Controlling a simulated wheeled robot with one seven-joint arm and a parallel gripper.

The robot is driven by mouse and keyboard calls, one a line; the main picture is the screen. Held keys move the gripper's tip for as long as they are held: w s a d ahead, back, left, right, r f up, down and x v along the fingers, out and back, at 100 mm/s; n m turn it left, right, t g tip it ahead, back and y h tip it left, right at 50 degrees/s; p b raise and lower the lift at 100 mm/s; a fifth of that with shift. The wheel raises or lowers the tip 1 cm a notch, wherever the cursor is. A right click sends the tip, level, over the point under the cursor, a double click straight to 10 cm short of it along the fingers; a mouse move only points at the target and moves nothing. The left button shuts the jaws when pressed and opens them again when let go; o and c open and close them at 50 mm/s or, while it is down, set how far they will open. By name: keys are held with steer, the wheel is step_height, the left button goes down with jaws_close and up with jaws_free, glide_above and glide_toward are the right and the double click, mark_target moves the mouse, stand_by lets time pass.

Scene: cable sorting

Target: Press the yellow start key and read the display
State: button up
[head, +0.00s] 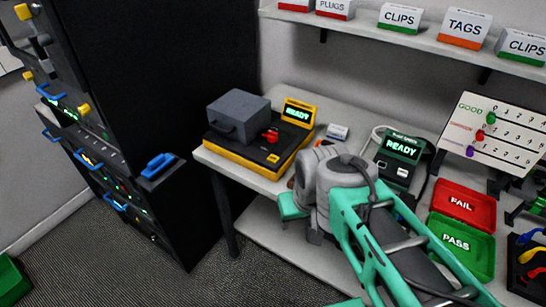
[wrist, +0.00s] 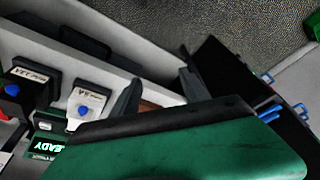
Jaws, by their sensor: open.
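The yellow and black tester (head: 262,140) stands on the white bench, with a grey block (head: 238,115) on its left part and a red piece (head: 270,134) beside it. A small yellow key (head: 273,157) shows on its front right. Its display (head: 298,113) is lit green and reads READY. A second, dark unit (head: 396,160) to the right has its own display (head: 403,147), also READY. My gripper (wrist: 162,88) shows two spread fingers with nothing between them in the wrist view. In the head view my arm hides the fingers; its wrist is right of the tester, apart from it.
A black cabinet (head: 165,75) with blue handles stands left of the bench. Red FAIL (head: 464,205) and green PASS (head: 461,245) trays lie at right. A shelf (head: 400,38) with labelled boxes runs above. In the wrist view, a partial display (wrist: 47,146) reads "EADY".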

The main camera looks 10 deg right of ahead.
jaws_close()
stand_by(0.3)
stand_by(1.2)
